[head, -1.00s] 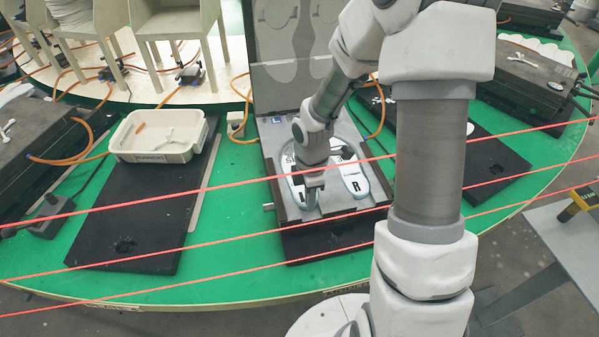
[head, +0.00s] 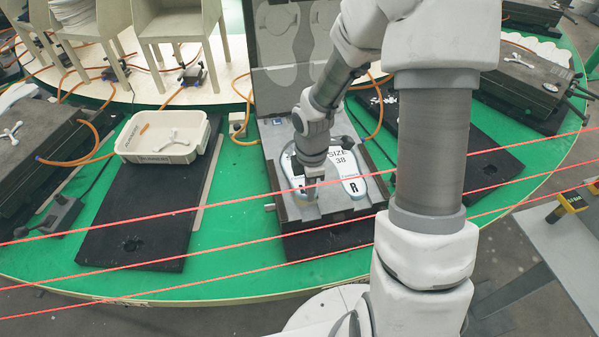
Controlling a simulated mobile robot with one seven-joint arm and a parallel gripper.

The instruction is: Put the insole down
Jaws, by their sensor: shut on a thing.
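My gripper (head: 309,192) points down over the left half of the open grey mould (head: 372,205). It is shut on the near end of a white insole with a blue rim (head: 286,168), mostly hidden behind my wrist. The insole is at or just above the mould plate; I cannot tell if it touches. A second white insole with a blue rim, marked R (head: 354,187), lies on the mould's right half.
The mould's raised lid (head: 288,45) stands behind my wrist. A white tray (head: 163,150) with small parts sits on a black slab (head: 140,225) at left. Red lines cross in front. The green carousel top (head: 235,255) is clear between moulds.

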